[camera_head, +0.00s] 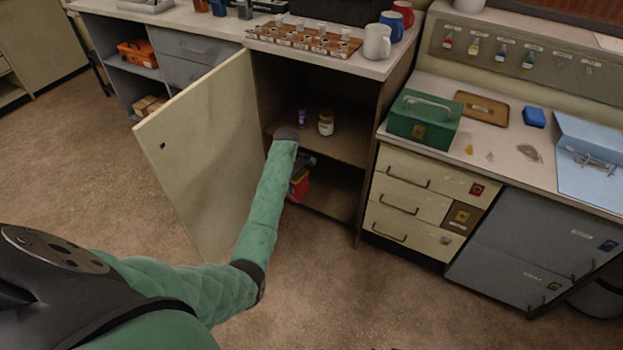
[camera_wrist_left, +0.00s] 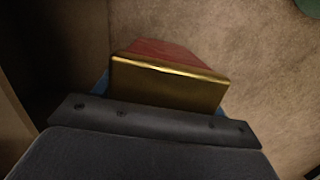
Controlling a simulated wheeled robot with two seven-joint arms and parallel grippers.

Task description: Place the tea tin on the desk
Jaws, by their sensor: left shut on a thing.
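The tea tin is a red box (camera_head: 299,187) at the mouth of the open cabinet, below the middle shelf (camera_head: 345,148). In the left wrist view the tin (camera_wrist_left: 170,84) shows a gold end and a red side. My left gripper (camera_head: 303,168) is shut on the tin, and my forearm partly hides the hold. In the left wrist view the gripper's dark jaw (camera_wrist_left: 155,122) lies across the tin. The desk (camera_head: 485,150) stands at the right, with free patches on its top. My right gripper is not in view.
The cabinet door (camera_head: 205,150) stands open left of my arm. A jar (camera_head: 326,124) and a purple container (camera_head: 302,117) stand on the middle shelf. The desk carries a green box (camera_head: 424,120), a brown tray (camera_head: 481,107) and a blue block (camera_head: 535,117). Mugs (camera_head: 377,42) stand on the counter above.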

